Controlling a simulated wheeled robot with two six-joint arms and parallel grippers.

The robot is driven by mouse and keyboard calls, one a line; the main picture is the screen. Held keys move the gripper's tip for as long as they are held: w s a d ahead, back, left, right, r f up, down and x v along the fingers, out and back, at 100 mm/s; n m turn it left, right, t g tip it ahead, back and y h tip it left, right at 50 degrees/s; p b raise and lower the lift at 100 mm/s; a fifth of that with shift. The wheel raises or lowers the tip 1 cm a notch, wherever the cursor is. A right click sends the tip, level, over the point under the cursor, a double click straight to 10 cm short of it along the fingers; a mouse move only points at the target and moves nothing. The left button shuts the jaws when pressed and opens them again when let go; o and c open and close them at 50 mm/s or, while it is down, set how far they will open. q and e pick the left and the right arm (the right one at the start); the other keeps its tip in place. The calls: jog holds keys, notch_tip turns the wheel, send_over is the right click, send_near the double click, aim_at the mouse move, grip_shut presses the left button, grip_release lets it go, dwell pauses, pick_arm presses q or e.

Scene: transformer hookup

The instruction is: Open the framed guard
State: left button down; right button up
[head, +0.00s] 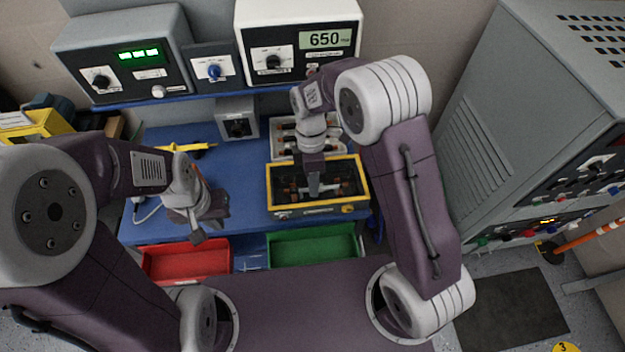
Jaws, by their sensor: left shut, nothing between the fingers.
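The framed guard (272,198) is a yellow rectangular frame around a dark middle, on the blue bench top. It looks to lie flat on its base, with dim fittings and some brownish parts visible within it. My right gripper (313,194) points down over the middle of the frame. Its fingertips are small and dark there, so I cannot tell whether they touch anything or how far apart they are. My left gripper (197,238) is shut and empty, left of the guard and above the bench's front edge near the red bin.
A red bin (160,263) and a green bin (300,248) sit at the bench front. Behind the guard is a pale tray of parts (283,143). Instrument boxes stand on the shelf behind, one reading 650 (325,39). A large grey cabinet (480,150) stands right.

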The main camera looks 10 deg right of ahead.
grip_shut()
dwell(1.5)
